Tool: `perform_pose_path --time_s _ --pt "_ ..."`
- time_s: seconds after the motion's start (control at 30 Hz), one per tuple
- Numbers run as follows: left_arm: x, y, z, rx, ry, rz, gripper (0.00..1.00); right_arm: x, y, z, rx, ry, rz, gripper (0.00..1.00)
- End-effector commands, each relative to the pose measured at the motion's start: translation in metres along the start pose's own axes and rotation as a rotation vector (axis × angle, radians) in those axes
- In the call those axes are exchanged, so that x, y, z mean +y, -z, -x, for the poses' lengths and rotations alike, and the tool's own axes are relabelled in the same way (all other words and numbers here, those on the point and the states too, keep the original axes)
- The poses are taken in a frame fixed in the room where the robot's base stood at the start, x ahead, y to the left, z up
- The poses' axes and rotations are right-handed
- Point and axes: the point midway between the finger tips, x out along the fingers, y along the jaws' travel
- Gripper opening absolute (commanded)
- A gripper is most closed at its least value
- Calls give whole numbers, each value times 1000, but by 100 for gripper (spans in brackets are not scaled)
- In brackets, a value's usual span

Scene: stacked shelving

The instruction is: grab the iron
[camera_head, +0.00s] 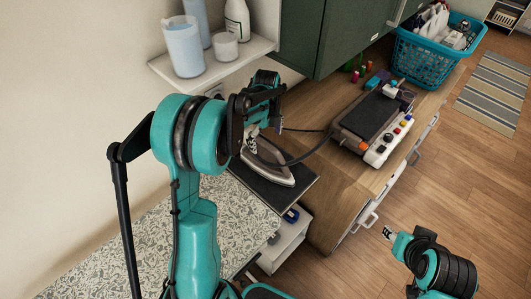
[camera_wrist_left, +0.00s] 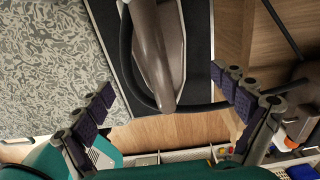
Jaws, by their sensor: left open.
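The iron (camera_head: 272,170) has a pale soleplate and a dark body and rests on a dark pad (camera_head: 306,176) on the counter. My left gripper (camera_head: 250,143) is over the iron and hides part of it. In the left wrist view, the iron's grey-brown handle (camera_wrist_left: 152,55) lies between the two spread fingers of my left gripper (camera_wrist_left: 163,82), with a gap on each side. That gripper is open and empty. My right gripper (camera_head: 389,233) is low at the right, away from the iron; its jaws are too small to judge.
A dark cord (camera_head: 310,152) runs from the iron toward a grey device (camera_head: 372,120) with coloured knobs. A shelf (camera_head: 215,67) with white containers and a green cabinet (camera_head: 325,35) hang above. A teal basket (camera_head: 425,60) stands at the back right.

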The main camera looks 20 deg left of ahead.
Motion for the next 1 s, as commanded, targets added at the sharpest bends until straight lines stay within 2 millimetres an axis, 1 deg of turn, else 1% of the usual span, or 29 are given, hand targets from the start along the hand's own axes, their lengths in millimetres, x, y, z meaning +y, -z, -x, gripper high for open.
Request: perform_pose_path --time_s 0.03,0.17,0.4,0.5,1.0 --pt "0 0 -8 0 0 0 97 0 -1 -2 0 0 0 40" --pt "0 -1 -23 0 0 1 97 0 -3 -4 0 0 0 40" --pt "0 -2 -60 0 1 1 97 0 -8 -11 0 0 0 40" --pt "0 -1 -68 0 1 2 97 0 -8 -12 0 0 0 40" --pt "0 -1 -70 0 1 2 97 0 -9 -13 0 0 0 40"
